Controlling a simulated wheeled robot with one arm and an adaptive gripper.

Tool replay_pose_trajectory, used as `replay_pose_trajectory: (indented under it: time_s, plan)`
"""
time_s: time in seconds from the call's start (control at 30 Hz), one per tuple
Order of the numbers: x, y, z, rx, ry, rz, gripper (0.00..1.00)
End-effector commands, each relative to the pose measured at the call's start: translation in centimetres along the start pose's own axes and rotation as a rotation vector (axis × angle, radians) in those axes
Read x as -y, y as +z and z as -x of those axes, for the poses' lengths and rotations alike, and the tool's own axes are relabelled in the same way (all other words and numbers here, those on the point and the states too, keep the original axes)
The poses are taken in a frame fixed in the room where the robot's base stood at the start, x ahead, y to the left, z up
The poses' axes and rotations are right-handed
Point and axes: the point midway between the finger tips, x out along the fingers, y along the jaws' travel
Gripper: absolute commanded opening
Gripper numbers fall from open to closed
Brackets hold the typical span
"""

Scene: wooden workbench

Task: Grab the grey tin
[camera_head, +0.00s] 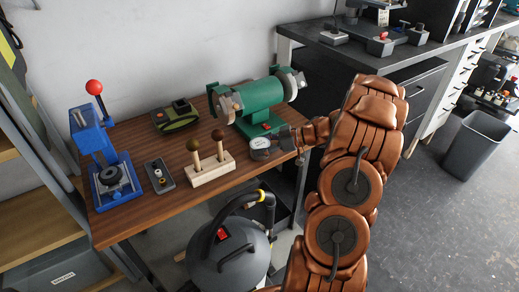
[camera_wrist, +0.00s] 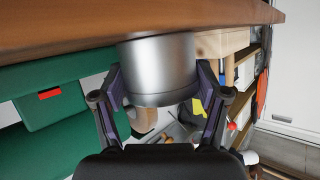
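The grey tin (camera_head: 260,153) stands upright near the right front edge of the wooden workbench, in front of the green bench grinder. In the wrist view the tin (camera_wrist: 158,75) is a smooth metallic cylinder between the two fingers of my gripper (camera_wrist: 160,72). One finger is on each side of it, very close. A narrow gap seems to show at the right finger; contact at the left is unclear. In the head view my gripper (camera_head: 287,141) reaches the tin from the right, and its fingers are partly hidden.
The green bench grinder (camera_head: 261,104) is just behind the tin. A wooden block with two knobbed tools (camera_head: 210,171) stands to its left. A blue press (camera_head: 105,160), a small dark tray (camera_head: 158,175) and a green-black device (camera_head: 176,117) are farther left. A vacuum (camera_head: 230,262) stands below.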

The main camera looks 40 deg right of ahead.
Motion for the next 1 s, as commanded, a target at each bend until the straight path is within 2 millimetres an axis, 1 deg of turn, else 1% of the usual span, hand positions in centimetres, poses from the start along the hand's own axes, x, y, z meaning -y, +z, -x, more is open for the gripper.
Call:
replay_pose_trajectory:
  time_s: [0.03,0.23,0.3,0.57,0.67,0.77,0.87,1.0]
  plan:
    - [0.0,0.0,0.0,0.000,0.000,0.000,0.61]
    - [0.0,0.0,0.0,0.000,0.000,0.000,0.41]
    - [0.0,0.0,0.0,0.000,0.000,0.000,0.36]
    - [0.0,-0.2,0.1,0.000,0.000,0.000,0.36]
    - [0.1,-0.7,0.3,0.001,0.001,0.002,0.36]
    - [0.2,-1.7,0.8,0.003,0.002,0.004,0.36]
    - [0.3,-3.3,1.5,0.005,0.004,0.005,0.36]
    - [1.9,-2.3,3.9,0.000,0.003,-0.004,0.36]
